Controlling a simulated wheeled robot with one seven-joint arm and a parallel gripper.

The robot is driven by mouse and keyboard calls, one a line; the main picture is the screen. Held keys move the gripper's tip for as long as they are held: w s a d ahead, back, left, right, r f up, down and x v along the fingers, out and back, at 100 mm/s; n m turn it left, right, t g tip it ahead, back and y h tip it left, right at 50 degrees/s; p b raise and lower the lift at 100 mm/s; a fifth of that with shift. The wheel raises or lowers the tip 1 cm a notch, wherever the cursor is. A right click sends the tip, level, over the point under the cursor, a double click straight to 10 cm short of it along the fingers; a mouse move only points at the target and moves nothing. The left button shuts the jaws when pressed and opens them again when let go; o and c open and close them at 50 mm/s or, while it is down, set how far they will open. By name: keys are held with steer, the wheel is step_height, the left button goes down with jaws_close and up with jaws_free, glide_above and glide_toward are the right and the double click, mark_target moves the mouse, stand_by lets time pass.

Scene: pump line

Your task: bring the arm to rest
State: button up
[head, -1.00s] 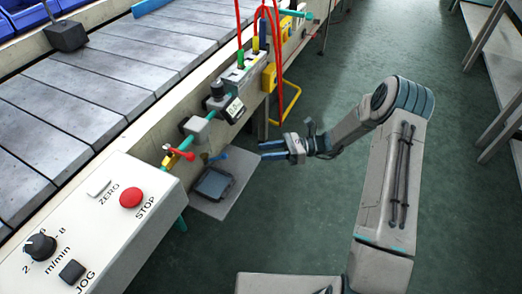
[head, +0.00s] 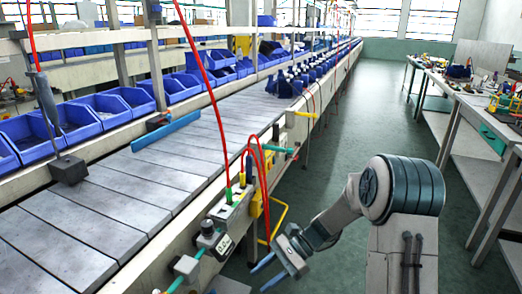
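My gripper (head: 258,279) is at the lower middle of the head view, beside the conveyor's near side. Its two blue fingers are apart with nothing visible between them. My arm bends from the lower right toward the conveyor, and the gripper hangs in the gap over the floor, to the right of the line's side rail.
The conveyor (head: 80,228) runs into the distance at left, with blue bins (head: 90,112) behind it. Red hoses (head: 264,185) and a yellow bracket (head: 281,219) are close to my gripper. A workbench (head: 462,110) stands at right. The green aisle floor (head: 375,115) is clear.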

steer(key=s+d+r+n+t+h+p, duration=0.2)
steer(key=s+d+r+n+h+p, duration=0.1)
steer(key=r, duration=0.7)
steer(key=s+d+r+n+t+h+p, duration=0.3)
steer(key=s+d+r+p, duration=0.3)
steer(key=r, duration=0.5)
steer(key=s+d+r+n+t+h+p, duration=0.3)
steer(key=s+d+r+n+h+p, duration=0.2)
steer(key=r, duration=0.5)
steer(key=s+p, duration=0.2)
steer(key=p, duration=0.1)
steer(key=shift+r+p, duration=0.2)
steer(key=shift+p, duration=0.15)
